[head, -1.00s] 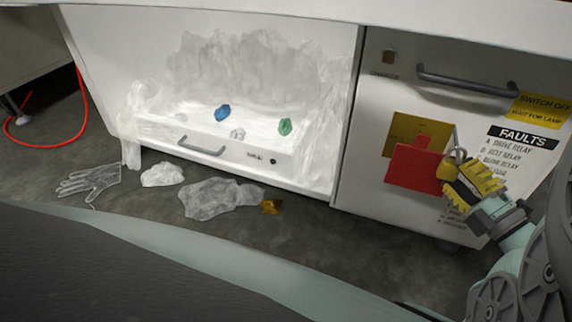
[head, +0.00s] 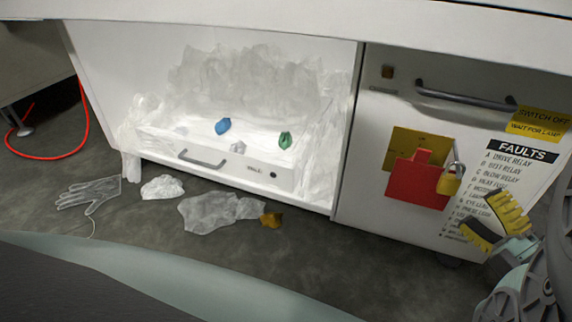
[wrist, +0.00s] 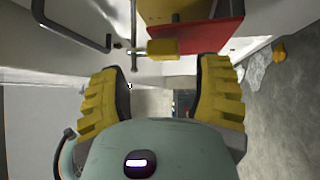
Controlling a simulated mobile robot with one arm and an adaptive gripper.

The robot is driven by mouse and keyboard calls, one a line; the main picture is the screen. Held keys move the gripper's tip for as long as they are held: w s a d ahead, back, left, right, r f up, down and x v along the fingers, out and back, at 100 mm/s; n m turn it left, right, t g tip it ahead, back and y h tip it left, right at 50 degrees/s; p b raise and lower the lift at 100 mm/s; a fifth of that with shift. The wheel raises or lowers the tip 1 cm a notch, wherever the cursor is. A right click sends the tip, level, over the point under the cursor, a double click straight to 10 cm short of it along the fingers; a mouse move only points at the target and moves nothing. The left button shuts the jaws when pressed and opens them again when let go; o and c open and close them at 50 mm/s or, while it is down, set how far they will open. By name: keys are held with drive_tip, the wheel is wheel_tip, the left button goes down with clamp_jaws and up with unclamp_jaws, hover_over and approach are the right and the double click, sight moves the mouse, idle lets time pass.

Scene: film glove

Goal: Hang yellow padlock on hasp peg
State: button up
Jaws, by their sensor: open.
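The yellow padlock (head: 450,183) hangs beside the right edge of the red plate (head: 415,188), its grey shackle upward at the hasp. In the wrist view the padlock body (wrist: 163,47) lies just beyond my fingertips, and its shackle meets a thin metal peg (wrist: 133,30). Whether the shackle fully encloses the peg is hard to tell. My gripper (head: 496,222) is open and empty, below and right of the padlock and apart from it. Its yellow ribbed fingers (wrist: 163,82) stand wide apart in the wrist view.
A brass-coloured plate (head: 401,146) sits behind the red one. A grey bar handle (head: 465,97) crosses the cabinet door above. The faults list (head: 495,185) is close behind my gripper. Clear film (head: 212,211), a glove (head: 90,192) and a red cable lie on the floor at left.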

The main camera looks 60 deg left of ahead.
drive_tip(key=r+v, duration=0.1)
drive_tip(key=v, duration=0.5)
drive_tip(key=shift+d+f, duration=0.45)
drive_tip(key=shift+f, duration=0.05)
